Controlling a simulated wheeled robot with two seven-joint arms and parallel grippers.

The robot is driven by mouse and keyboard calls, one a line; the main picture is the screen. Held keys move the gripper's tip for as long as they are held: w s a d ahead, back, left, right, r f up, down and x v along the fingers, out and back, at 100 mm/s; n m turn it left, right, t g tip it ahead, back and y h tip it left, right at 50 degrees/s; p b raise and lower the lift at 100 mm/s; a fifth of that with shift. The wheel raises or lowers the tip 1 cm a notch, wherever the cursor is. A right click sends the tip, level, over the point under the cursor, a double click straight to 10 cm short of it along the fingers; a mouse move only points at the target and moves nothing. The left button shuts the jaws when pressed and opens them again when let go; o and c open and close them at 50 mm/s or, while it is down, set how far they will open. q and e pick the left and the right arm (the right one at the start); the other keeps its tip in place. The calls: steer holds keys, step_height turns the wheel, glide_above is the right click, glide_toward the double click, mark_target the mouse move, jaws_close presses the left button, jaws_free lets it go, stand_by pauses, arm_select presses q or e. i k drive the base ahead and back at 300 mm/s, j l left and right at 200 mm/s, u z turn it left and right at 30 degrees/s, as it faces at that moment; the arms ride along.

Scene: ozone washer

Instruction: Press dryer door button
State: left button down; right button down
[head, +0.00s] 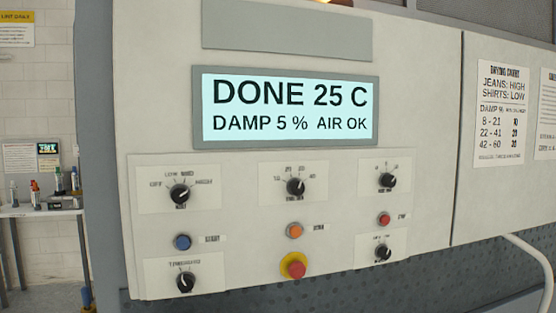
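The dryer's control panel (140,225) fills the middle of the head view. An orange button (294,230) sits in the middle column, and the blurred label beside it looks like "DOOR". A blue button (182,242) is to its left and a small red button (384,219) to its right. The display (288,108) reads "DONE 25 C" and "DAMP 5 % AIR OK". The dryer door itself is not visible. Neither of my grippers is in view.
A red mushroom button (296,268) on a yellow base is just below the orange one. Black knobs (179,194) surround the buttons. A drying chart (502,112) hangs at the right. A table (40,210) with small items stands at the left.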

mark_target(295, 231)
steer(key=j+z, duration=0.15)
steer(key=z, duration=0.2)
steer(key=i+j+z, duration=0.1)
steer(key=z, duration=0.3)
steer(key=j+z, duration=0.3)
steer(key=j, duration=0.7)
steer(key=j+z, duration=0.3)
steer(key=j, duration=1.25)
